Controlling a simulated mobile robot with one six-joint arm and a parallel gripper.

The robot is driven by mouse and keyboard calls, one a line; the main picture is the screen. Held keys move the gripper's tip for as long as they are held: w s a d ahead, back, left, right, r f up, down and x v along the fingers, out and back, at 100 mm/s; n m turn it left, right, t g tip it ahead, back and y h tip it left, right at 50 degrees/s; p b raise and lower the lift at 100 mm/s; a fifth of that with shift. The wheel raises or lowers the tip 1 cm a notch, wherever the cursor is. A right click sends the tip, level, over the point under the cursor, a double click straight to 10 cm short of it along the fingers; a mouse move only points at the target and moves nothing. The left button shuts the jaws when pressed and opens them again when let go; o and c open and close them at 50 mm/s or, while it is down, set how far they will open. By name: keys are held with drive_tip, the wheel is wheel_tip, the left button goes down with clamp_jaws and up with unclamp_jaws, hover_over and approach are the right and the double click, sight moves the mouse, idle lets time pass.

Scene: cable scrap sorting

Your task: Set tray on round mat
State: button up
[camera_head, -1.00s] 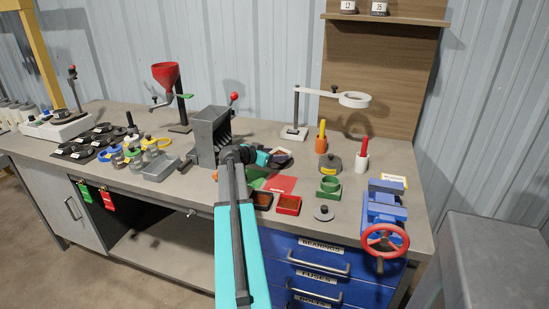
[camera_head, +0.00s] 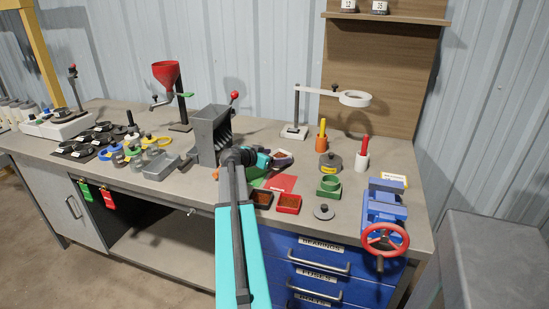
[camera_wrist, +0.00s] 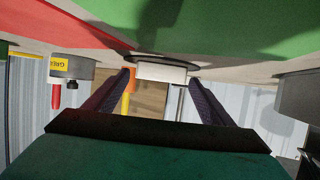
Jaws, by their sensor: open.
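A small pale tray (camera_head: 284,160) with brown contents stands on the bench just beyond my gripper. In the wrist view, which looks upside down, a white block that looks like this tray (camera_wrist: 161,73) appears against a dark round disc (camera_wrist: 150,57), probably the round mat. It appears to rest on the disc, but the contact is not clear. My gripper (camera_head: 268,160) is low over the bench. Its two fingers (camera_wrist: 160,85) are spread, one on each side of the white block, with no clear grip on it. My arm hides part of the area in the head view.
A black tray (camera_head: 262,199) and a red tray (camera_head: 288,204) stand in front. The grey hopper box (camera_head: 210,135) is close on the left; a lamp stand (camera_head: 295,131) is behind.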

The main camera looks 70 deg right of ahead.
drive_tip(key=shift+r, duration=0.1)
drive_tip(key=b+v, duration=0.1)
drive_tip(key=v, duration=1.1)
drive_tip(key=shift+b, duration=0.35)
idle(0.4)
